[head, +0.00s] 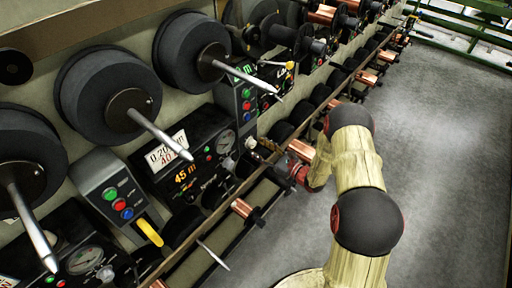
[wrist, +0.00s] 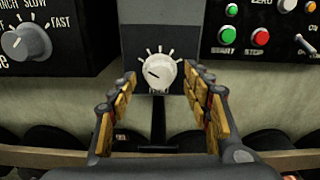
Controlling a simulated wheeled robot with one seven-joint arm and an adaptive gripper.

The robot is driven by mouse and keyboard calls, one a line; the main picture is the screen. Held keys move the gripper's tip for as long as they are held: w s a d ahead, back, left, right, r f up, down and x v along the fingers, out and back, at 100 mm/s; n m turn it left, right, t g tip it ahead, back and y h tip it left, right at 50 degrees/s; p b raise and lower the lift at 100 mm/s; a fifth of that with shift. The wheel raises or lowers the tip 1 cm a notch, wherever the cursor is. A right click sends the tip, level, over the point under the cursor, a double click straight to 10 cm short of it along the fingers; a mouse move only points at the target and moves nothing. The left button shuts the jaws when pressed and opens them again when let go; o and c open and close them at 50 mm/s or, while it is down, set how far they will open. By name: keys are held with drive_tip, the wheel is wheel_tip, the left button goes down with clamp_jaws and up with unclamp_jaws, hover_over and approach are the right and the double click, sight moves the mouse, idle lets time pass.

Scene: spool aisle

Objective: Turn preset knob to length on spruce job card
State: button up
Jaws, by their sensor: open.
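In the wrist view a white preset knob (wrist: 160,71), with a dark pointer mark toward the upper left and tick marks around it, sits on a dark grey panel. My gripper (wrist: 160,80) is open, with one finger on each side of the knob; I cannot tell whether the pads touch it. In the head view my gripper (head: 258,152) is small and partly hidden at the machine front. A white card (head: 166,151) reads roughly "0.20" and "40"; its lower part and wood name are not legible. An orange display (head: 185,173) below it reads "45 m".
A SLOW–FAST dial (wrist: 27,40) is left of the knob panel. Green START (wrist: 229,34) and red STOP (wrist: 260,36) buttons and a toggle switch (wrist: 303,46) are at right. Spindles (head: 160,134) stick out from dark spools, and a rail of copper spools (head: 300,150) runs below. The right floor is clear.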

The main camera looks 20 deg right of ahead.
drive_tip(key=shift+x, duration=1.05)
drive_tip(key=shift+c, duration=1.2)
drive_tip(key=c, duration=0.9)
